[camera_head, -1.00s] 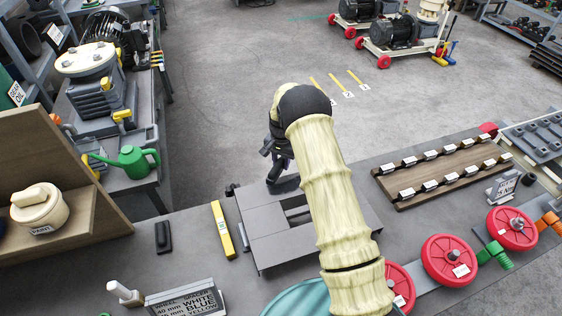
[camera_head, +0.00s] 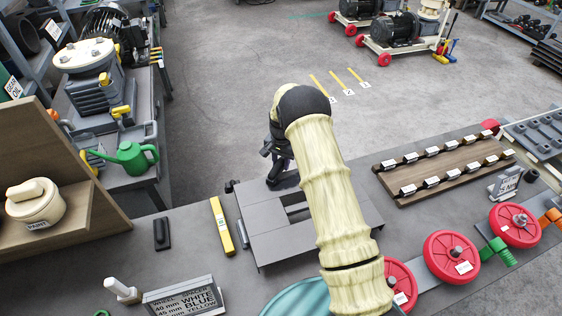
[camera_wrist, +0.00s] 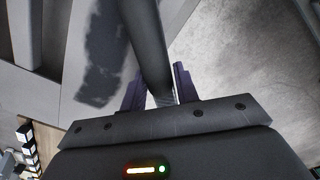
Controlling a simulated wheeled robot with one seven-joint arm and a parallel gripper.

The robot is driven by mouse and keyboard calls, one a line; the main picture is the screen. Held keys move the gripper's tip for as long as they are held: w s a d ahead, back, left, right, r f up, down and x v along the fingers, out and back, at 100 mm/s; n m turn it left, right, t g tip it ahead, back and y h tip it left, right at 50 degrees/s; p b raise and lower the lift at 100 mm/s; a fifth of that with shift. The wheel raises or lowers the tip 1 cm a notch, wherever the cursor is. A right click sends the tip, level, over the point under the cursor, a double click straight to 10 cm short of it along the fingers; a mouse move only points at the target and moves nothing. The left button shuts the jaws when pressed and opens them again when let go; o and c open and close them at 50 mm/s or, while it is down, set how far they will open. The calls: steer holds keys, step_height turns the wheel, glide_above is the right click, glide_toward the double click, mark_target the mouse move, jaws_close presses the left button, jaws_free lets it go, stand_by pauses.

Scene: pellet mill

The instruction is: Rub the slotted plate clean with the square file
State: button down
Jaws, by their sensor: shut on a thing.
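The slotted plate (camera_head: 262,218) is a flat grey plate on the bench with dark rectangular openings. My arm crosses in front of it and hides its right part. My gripper (camera_head: 277,160) is at the plate's far edge, small and partly hidden behind my arm. In the wrist view, the purple fingers of my gripper (camera_wrist: 160,90) are shut on a long dark bar, which I take for the square file (camera_wrist: 146,42). The plate (camera_wrist: 82,75) lies behind it there, with a dark blotch beside the file; I cannot tell whether it is dirt or shadow. Contact between file and plate is unclear.
A yellow bar (camera_head: 222,227) and a small black block (camera_head: 162,233) lie left of the plate. A wooden rack (camera_head: 445,176) with labelled pieces stands at right, and red wheels (camera_head: 451,256) at lower right. A sign (camera_head: 184,300) stands at the front.

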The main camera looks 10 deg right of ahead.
mark_target(276, 167)
steer(key=shift+f, duration=0.2)
steer(key=shift+s, duration=0.1)
stand_by(0.4)
steer(key=shift+s+a, duration=0.6)
steer(key=shift+s, duration=0.2)
steer(key=shift+s+a, duration=0.55)
steer(key=shift+s, duration=0.25)
steer(key=shift+w+d+b, duration=0.25)
steer(key=shift+w+d, duration=0.35)
steer(key=shift+w, duration=0.25)
steer(key=shift+w+d+b, duration=0.25)
steer(key=shift+w+d, duration=0.35)
steer(key=shift+w, duration=0.25)
